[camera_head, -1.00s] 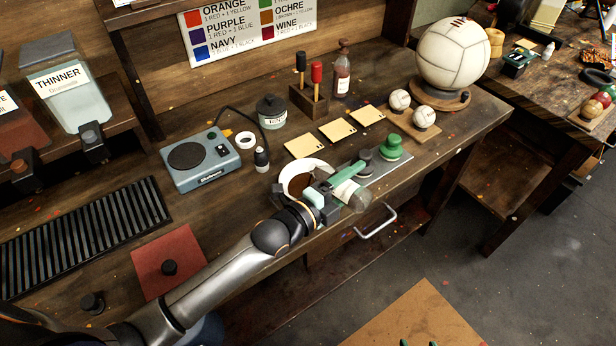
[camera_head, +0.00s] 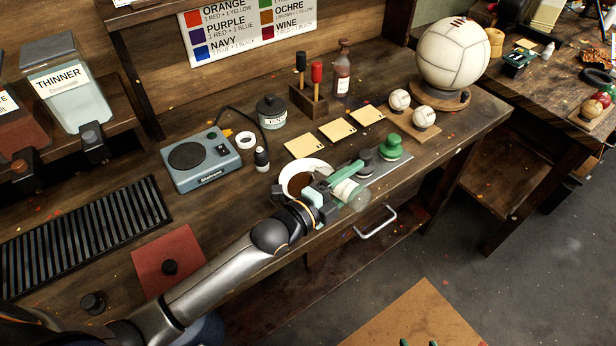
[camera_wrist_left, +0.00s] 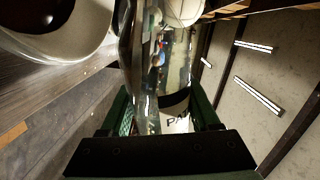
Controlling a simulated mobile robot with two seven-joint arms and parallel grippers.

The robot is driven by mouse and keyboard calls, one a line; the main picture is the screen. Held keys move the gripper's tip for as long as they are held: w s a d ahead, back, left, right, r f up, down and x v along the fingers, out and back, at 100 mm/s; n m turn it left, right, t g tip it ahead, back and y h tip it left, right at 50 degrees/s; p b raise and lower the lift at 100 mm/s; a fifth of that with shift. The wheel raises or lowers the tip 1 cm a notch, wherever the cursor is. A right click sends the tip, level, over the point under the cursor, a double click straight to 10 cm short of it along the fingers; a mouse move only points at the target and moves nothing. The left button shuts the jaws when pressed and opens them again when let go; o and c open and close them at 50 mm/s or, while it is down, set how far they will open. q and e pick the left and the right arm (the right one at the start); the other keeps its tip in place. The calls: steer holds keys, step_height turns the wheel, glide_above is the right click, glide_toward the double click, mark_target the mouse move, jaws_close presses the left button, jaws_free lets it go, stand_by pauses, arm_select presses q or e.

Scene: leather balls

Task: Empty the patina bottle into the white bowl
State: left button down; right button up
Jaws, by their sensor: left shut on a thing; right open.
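The white bowl (camera_head: 286,180) stands on the bench near its front edge, with dark brown inside. It also shows at the upper left of the left wrist view (camera_wrist_left: 88,68). My left gripper (camera_head: 338,188) is shut on the patina bottle (camera_head: 359,200), just right of the bowl. The bottle is clear glass with a pale label, tilted well over, its clear end toward the front right. In the left wrist view the bottle (camera_wrist_left: 165,75) lies between the fingers; its label is partly cut off. I cannot make out its mouth. My right gripper (camera_head: 420,343) shows only green fingertips at the bottom edge, apart and empty.
Behind the bowl are a blue-grey hotplate (camera_head: 202,160), a dark jar (camera_head: 271,112) and yellow cards (camera_head: 337,130). A green-knobbed tool (camera_head: 391,148) stands to the right of the bottle. A drawer handle (camera_head: 376,222) juts from the bench front. A red mat (camera_head: 168,262) lies at left.

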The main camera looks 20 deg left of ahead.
arm_select(q)
steer(key=shift+a+n, duration=0.1)
steer(key=shift+n, duration=0.3)
stand_by(0.6)
steer(key=shift+w+a+r+n+p, duration=0.15)
steer(key=shift+r+n+p, duration=0.2)
steer(key=shift+n+p, duration=0.25)
stand_by(0.5)
